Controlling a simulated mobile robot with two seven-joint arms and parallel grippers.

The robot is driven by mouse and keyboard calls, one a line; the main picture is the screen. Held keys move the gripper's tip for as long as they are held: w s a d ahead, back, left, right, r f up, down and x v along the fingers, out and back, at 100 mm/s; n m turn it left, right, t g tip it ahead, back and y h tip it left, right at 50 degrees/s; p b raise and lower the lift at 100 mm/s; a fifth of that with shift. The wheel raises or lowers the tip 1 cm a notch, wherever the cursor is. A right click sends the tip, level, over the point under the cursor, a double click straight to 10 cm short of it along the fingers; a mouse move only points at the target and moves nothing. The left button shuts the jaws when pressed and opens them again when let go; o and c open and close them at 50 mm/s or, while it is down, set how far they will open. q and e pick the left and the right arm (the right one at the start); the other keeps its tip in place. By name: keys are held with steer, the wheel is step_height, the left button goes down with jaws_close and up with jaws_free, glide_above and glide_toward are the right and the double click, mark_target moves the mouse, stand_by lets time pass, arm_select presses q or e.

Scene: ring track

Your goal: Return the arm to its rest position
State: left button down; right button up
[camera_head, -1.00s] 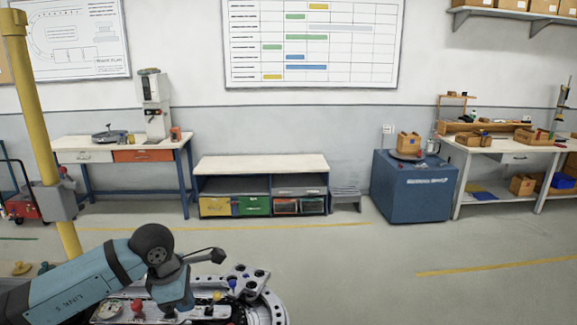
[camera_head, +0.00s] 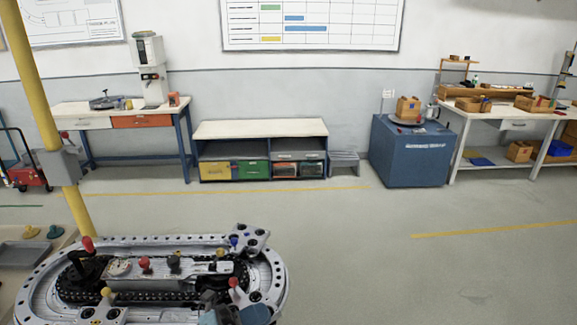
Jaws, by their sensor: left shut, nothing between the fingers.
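The grey oval ring track (camera_head: 40,285) fills the lower left of the head view. Its dark chain, several coloured knobs and a round dial show. My left gripper (camera_head: 212,300) is at the bottom edge, over the near right part of the track, with its fingers shut and nothing seen between them. Only a small dark and blue part of it shows; the rest of the arm is cut off below. I cannot tell whether it touches the track. My right gripper is not in view.
A yellow post (camera_head: 45,130) rises behind the track on the left. A grey tray (camera_head: 25,256) lies left of the track. Benches, a low cabinet (camera_head: 262,130) and a blue cart (camera_head: 408,160) stand at the far wall. The floor (camera_head: 370,270) to the right is clear.

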arm_select(q)
steer(key=s+a+f+n+t+y, duration=0.1)
steer(key=s+a+f+n+y, duration=0.3)
steer(key=f+n, duration=0.4)
steer(key=s+a+f+n+t+y, duration=0.1)
steer(key=s+a+f+n+y, duration=0.4)
steer(key=n, duration=0.6)
steer(key=s+a+f+n+t+y, duration=0.1)
steer(key=s+a+f+n+y, duration=0.4)
steer(key=f+n, duration=0.5)
steer(key=f+y, duration=0.1)
steer(key=y, duration=0.1)
steer(key=shift+s+f+y+p, duration=0.3)
steer(key=shift+s+f+p, duration=0.05)
steer(key=shift+s, duration=0.05)
